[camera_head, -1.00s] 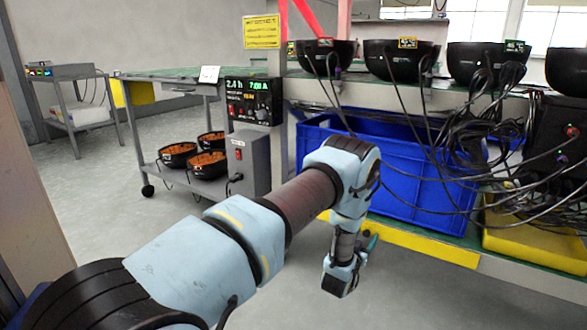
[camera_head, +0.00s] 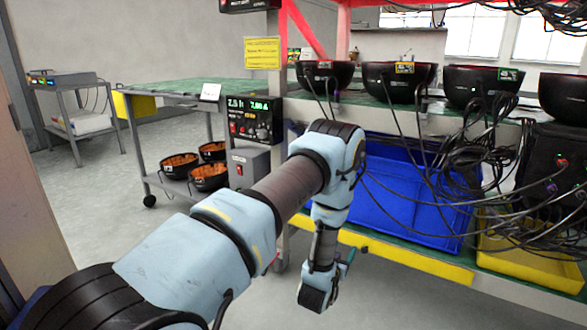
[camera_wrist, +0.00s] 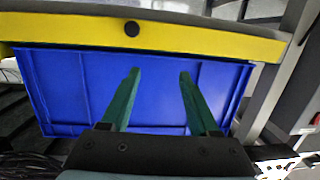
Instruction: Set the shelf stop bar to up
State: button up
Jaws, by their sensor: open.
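A yellow bar (camera_head: 408,257) runs along the front edge of the rack's lower shelf, below the blue bin (camera_head: 415,205). It may be the shelf stop bar, but I cannot tell for sure. In the wrist view the yellow bar (camera_wrist: 190,34) crosses the top of the picture and has a round black spot on it. My gripper (camera_wrist: 159,75) is open and empty, its two green fingers apart in front of the blue bin (camera_wrist: 60,85). The fingertips appear short of the yellow bar. In the head view only a little of a green finger shows beside my wrist.
Several black bowls (camera_head: 398,82) stand on the shelf above the bin, with loose black cables (camera_head: 470,155) hanging in front. A yellow tray (camera_head: 535,262) is at the lower right. A green-topped cart (camera_head: 165,87) stands at the left. The floor in front is clear.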

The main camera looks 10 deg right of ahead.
jog(key=w+a+r+n+g+y+p, duration=0.1)
jog(key=a+r+p, duration=0.5)
jog(key=r, duration=0.6)
jog(key=w+a+r+n+g+y+p, duration=0.2)
jog(key=a+r, duration=0.6)
jog(key=r, duration=0.4)
jog(key=w+g+y+p, duration=0.1)
jog(key=w+y+p, duration=0.1)
jog(key=y+p, duration=0.1)
jog(key=shift+w+a+p, duration=0.2)
jog(key=shift+p, duration=0.6)
